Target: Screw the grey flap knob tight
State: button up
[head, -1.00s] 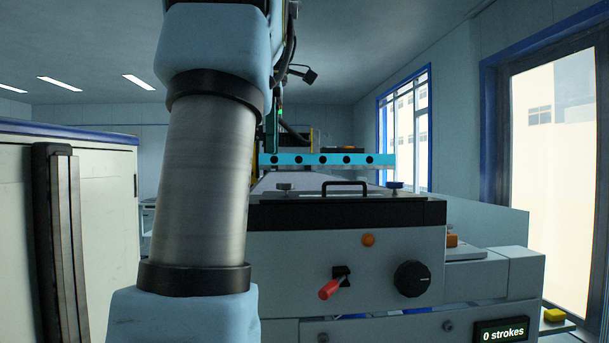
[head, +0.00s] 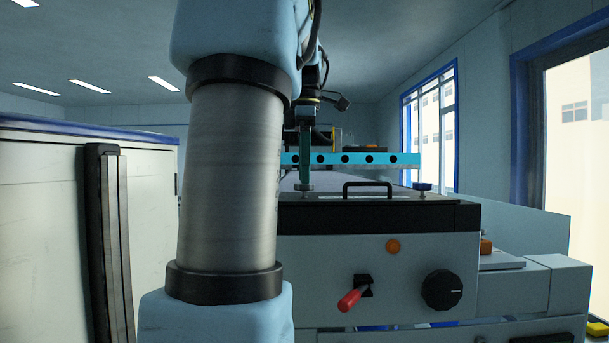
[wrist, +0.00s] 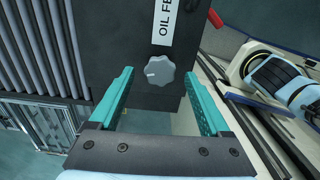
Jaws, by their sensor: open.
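The grey flap knob (wrist: 160,71) is a lobed knob with a pale pointer mark, on a dark panel in the wrist view. In the head view the grey knob (head: 304,187) is on the machine's top, at the left of a black handle. My gripper (wrist: 160,80) is open, with one teal finger on each side of the knob in the wrist view and gaps between. In the head view my gripper (head: 305,172) points down just above the knob. I cannot tell how far down the fingers reach around it.
A black handle (head: 369,187) and a blue knob (head: 422,187) stand on the same top. A light-blue bar with holes (head: 358,159) runs behind. The front has a red lever (head: 350,299), a black dial (head: 442,289) and an orange button (head: 393,246).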

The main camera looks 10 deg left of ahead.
jog(key=shift+f, duration=0.7)
jog(key=shift+c, duration=0.3)
grip_shut()
